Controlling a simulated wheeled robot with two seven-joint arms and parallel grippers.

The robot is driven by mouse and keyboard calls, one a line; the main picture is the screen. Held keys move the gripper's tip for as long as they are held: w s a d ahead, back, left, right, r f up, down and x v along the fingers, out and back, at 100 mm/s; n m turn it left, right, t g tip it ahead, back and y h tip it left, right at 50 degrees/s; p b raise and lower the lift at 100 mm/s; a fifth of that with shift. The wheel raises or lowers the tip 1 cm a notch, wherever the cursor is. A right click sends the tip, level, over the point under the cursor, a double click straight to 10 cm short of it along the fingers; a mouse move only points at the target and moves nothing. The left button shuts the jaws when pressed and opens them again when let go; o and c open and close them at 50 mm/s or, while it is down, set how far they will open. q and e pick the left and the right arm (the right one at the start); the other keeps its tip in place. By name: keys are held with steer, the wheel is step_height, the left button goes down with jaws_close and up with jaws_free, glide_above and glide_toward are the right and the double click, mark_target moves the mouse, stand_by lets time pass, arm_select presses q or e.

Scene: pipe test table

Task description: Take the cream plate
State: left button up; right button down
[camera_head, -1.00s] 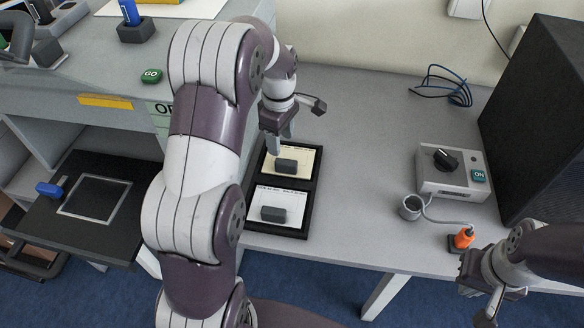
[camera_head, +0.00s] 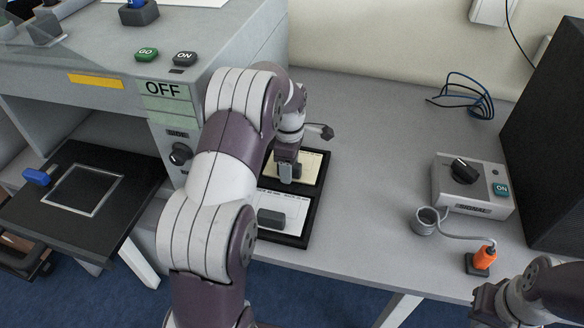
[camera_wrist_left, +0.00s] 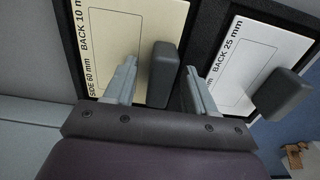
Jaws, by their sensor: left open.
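The cream plate (camera_head: 310,163) lies in the far half of a black tray (camera_head: 302,241) on the table, with a dark grey block handle. My left gripper (camera_head: 287,175) is over it, pointing down, and hides part of the plate and handle. In the left wrist view the cream plate (camera_wrist_left: 118,38) bears printed text reading "BACK 10 m". The open fingers of the left gripper (camera_wrist_left: 160,78) stand on either side of its handle (camera_wrist_left: 163,72), without visible closing on it. My right gripper (camera_head: 498,312) is at the lower right edge, partly cut off.
A white plate (camera_head: 290,204) with its own grey handle (camera_head: 271,217) lies in the near half of the tray. A grey machine (camera_head: 225,40) stands close on the left. A control box (camera_head: 470,185), grey cup (camera_head: 425,222) and orange plug (camera_head: 484,257) are at the right.

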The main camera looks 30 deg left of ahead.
arm_select(q)
steer(key=shift+r, duration=0.1)
jaws_close()
